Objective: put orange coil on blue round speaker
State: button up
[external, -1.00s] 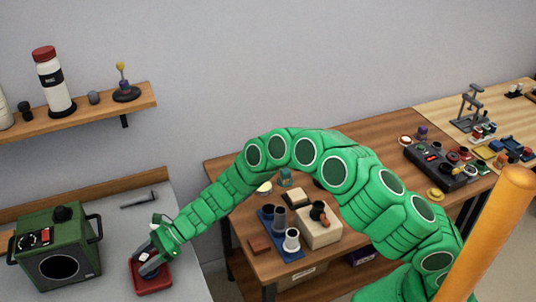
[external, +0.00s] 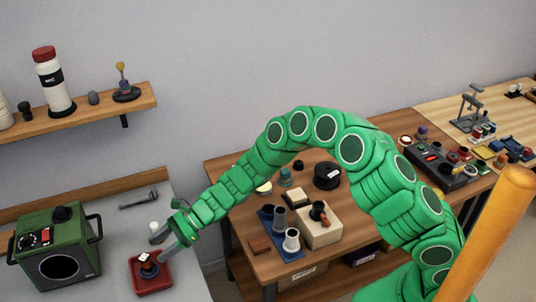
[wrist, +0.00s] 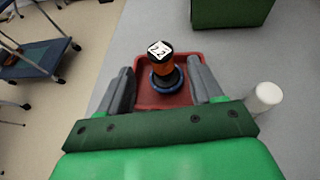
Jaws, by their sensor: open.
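The orange coil (wrist: 164,66) has a black cap with a white label. It stands on the blue round speaker (wrist: 180,82), whose blue rim shows around the coil's foot, and looks roughly upright. Both are inside a red tray (wrist: 146,100). In the external view the coil (external: 146,260) and the red tray (external: 153,285) are on the grey bench at lower left. My gripper (wrist: 159,66) is open, with one finger on each side of the coil in the wrist view and gaps between. In the external view my gripper (external: 164,245) is above and right of the coil, apart from it.
A green box with handles (external: 58,250) stands left of the tray. A small white cylinder (wrist: 265,96) stands right of my gripper in the wrist view. A dark tool (external: 139,200) lies at the bench's back. A wooden table (external: 225,170) with several parts is to the right.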

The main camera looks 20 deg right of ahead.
jog(key=shift+v, duration=2.7)
jog(key=shift+w, duration=0.1)
